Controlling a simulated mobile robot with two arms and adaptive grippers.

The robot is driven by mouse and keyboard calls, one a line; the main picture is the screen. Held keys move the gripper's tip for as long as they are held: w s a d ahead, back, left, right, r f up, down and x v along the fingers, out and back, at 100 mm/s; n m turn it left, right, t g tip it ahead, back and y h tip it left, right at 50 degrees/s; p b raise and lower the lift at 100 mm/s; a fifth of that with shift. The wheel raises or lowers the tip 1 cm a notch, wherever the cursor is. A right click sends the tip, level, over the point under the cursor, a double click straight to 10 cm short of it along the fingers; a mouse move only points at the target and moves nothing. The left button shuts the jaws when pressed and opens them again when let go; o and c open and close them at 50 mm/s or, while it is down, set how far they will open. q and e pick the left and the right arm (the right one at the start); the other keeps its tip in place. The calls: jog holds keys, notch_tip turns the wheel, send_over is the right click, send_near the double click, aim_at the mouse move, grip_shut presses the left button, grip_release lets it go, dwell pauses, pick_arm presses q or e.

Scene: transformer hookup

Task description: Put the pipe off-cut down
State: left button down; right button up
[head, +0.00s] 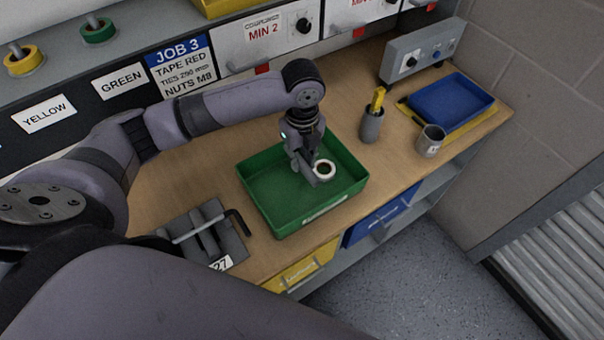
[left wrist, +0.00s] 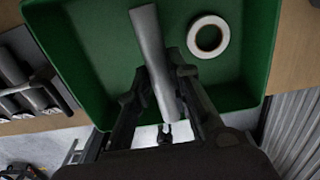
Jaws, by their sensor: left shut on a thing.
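My left gripper (head: 306,168) is over the green tray (head: 262,190) on the wooden bench. In the left wrist view its fingers (left wrist: 162,86) are shut on the pipe off-cut (left wrist: 150,40), a grey tube that lies lengthwise between them and sticks out past the tips. The tube is mostly hidden by the gripper in the head view. Its far end shows against the floor of the green tray in the left wrist view; I cannot tell whether it touches. A white tape ring (left wrist: 208,37) lies in the tray just right of the tube. My right gripper is out of view.
A grey rack (head: 222,240) with an L-shaped black key stands left of the tray. To the right are a grey holder (head: 372,126) with a yellow-handled item, a grey mug (head: 430,141) and a blue tray (head: 452,102). Bare bench lies behind the green tray.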

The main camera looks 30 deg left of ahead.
aim_at(302, 161)
pick_arm(q)
notch_tip(302, 161, down, 4)
jog(key=shift+r, duration=0.15)
notch_tip(302, 161, down, 4)
jog(key=shift+f+p, duration=0.2)
jog(key=shift+p, duration=0.25)
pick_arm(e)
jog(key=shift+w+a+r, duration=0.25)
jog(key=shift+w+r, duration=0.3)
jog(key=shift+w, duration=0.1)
pick_arm(q)
jog(key=c, duration=1.5)
grip_release()
jog(key=shift+f, duration=0.1)
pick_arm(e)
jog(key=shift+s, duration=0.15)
pick_arm(q)
notch_tip(302, 161, up, 12)
jog(key=shift+r+b, duration=0.15)
jog(key=shift+b, duration=1)
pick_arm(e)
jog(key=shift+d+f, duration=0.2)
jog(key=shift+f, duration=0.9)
